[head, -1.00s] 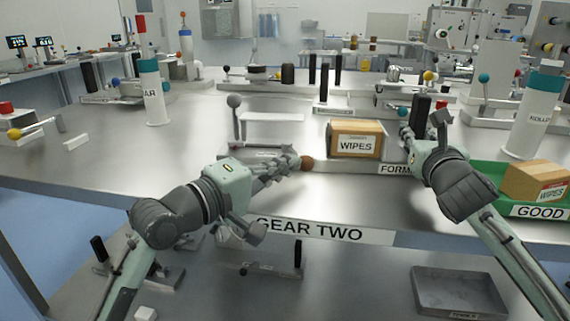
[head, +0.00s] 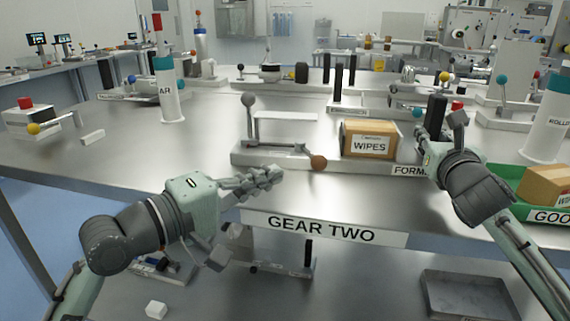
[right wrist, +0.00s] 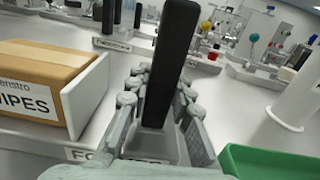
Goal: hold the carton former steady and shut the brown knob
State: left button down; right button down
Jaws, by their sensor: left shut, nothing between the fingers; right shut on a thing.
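The carton former (head: 246,152) is a low grey base with an upright grey-knobbed lever at its left and a black upright post (head: 436,110) at its right. The brown knob (head: 318,162) is at the right end of a bar lying low along the base's front. My left gripper (head: 272,174) is closed and empty, in front of the base, left of the knob and apart from it. My right gripper (head: 424,136) is shut on the black post, which also stands between its fingers in the right wrist view (right wrist: 172,65). The fingers partly hide the post's lower part.
A WIPES carton (head: 368,139) stands on the former beside the brown knob. A green tray (head: 510,211) with another carton (head: 548,184) is at the right. The tabletop left of the former is mostly clear.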

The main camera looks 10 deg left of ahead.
jog(key=shift+a+f, duration=0.1)
jog(key=shift+f, duration=0.3)
jog(key=c, duration=1.4)
grip_release()
jog(key=shift+w, duration=0.1)
jog(key=shift+o, duration=0.6)
jog(key=shift+r, duration=0.3)
jog(key=s, duration=0.8)
jog(key=s+d, duration=0.1)
jog(key=s, duration=0.3)
jog(key=shift+s+d, duration=0.1)
